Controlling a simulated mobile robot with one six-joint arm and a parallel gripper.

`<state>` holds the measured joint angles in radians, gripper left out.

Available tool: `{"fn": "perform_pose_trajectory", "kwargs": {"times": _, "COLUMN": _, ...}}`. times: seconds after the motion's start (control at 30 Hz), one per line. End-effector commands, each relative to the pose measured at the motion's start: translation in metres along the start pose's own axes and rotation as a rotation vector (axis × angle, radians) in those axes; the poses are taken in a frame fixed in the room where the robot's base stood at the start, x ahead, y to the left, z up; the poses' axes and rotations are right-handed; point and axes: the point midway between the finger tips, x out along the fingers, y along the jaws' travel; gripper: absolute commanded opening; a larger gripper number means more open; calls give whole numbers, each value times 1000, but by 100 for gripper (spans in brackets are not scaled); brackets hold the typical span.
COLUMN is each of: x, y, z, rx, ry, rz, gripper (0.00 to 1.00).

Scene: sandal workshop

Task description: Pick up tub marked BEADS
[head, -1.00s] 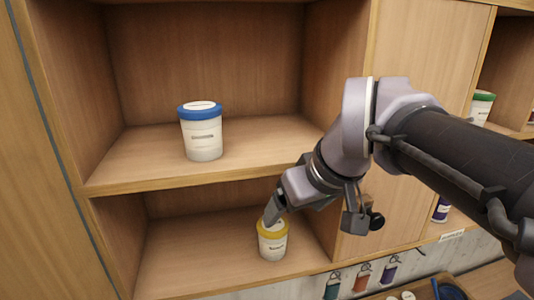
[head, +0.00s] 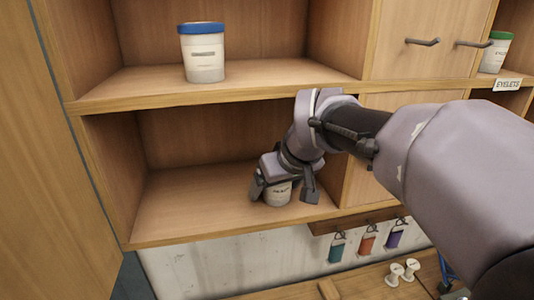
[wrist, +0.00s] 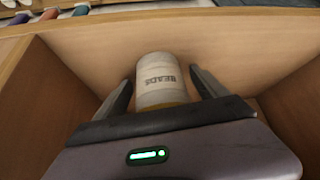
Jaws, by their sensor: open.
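The tub marked BEADS (head: 278,194) stands upright in the lower cubby near its front right. Its label reads in the wrist view, where the white tub (wrist: 160,82) shows a little yellow at its near end. My gripper (head: 283,198) reaches down over the tub, hiding its lid in the head view. In the wrist view my gripper (wrist: 161,78) is open, with one finger on each side of the tub. A small gap seems to show on each side.
A blue-lidded tub (head: 203,55) stands on the shelf above. A green-lidded tub (head: 495,53) stands far right near an EYELETS label (head: 508,84). Colored tags (head: 367,243) hang below the shelf. The cubby's left half is free.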

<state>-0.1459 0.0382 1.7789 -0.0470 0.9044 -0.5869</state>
Motion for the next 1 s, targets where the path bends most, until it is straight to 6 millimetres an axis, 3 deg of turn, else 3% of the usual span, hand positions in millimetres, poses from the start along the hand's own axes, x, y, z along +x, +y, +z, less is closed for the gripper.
{"fn": "perform_pose_trajectory", "kwargs": {"times": 0.07, "x": -1, "y": 0, "z": 0, "rx": 0, "ry": -1, "rz": 0, "gripper": 83}}
{"fn": "perform_pose_trajectory", "kwargs": {"times": 0.47, "x": -1, "y": 0, "z": 0, "rx": 0, "ry": -1, "rz": 0, "gripper": 6}}
{"fn": "perform_pose_trajectory", "kwargs": {"times": 0.77, "x": -6, "y": 0, "z": -3, "rx": 0, "ry": -1, "rz": 0, "gripper": 5}}
{"fn": "perform_pose_trajectory", "kwargs": {"times": 1.0, "x": -36, "y": 0, "z": -23, "rx": -1, "ry": 1, "rz": 0, "gripper": 5}}
